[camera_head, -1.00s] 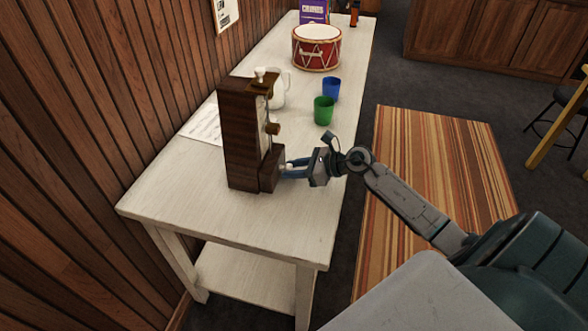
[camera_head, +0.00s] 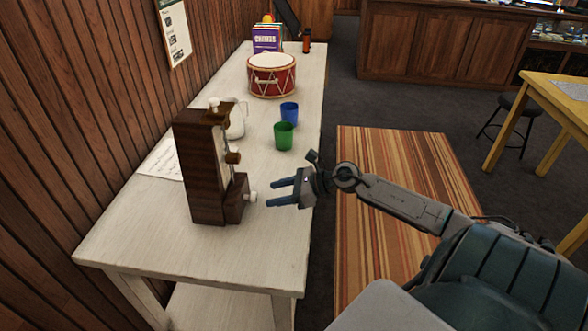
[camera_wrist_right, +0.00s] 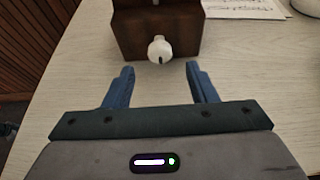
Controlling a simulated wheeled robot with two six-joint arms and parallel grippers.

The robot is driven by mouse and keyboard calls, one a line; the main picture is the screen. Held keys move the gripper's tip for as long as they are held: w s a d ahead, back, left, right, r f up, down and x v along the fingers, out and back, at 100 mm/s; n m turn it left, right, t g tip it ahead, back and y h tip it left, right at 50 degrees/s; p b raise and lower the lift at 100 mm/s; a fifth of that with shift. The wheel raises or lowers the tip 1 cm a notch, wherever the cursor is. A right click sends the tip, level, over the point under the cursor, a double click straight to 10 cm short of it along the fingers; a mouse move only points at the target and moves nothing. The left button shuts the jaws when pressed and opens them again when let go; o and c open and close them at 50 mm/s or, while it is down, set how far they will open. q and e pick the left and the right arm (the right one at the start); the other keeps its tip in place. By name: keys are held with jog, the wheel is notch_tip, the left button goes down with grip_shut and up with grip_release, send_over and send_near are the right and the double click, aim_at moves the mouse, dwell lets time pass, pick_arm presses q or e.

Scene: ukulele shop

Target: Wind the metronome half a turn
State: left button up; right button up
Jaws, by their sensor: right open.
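The metronome (camera_head: 203,170), a tall dark wooden case with a pale front plate and a brass-brown weight, stands upright on the white table. Its white winding key (camera_head: 251,196) sticks out low on the side facing my right gripper; in the right wrist view the key (camera_wrist_right: 160,49) is just beyond the fingertips, with its slot looking about vertical. My right gripper (camera_head: 269,193) is open and empty, its blue fingers pointing at the key with a small gap, not touching. The wrist view also shows the open fingers (camera_wrist_right: 160,72). My left gripper is out of view.
The white table (camera_head: 180,245) holds a green cup (camera_head: 284,136), a blue cup (camera_head: 289,113), a white pitcher (camera_head: 238,120), a red drum (camera_head: 271,77) and a paper sheet (camera_head: 160,160). A wooden wall borders the left. The tabletop in front of the metronome is clear.

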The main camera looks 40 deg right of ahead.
jog(key=shift+v, duration=2.25)
jog(key=shift+s+r+p, duration=0.1)
jog(key=shift+s+p, duration=0.05)
jog(key=shift+p, duration=0.15)
jog(key=shift+d, duration=0.1)
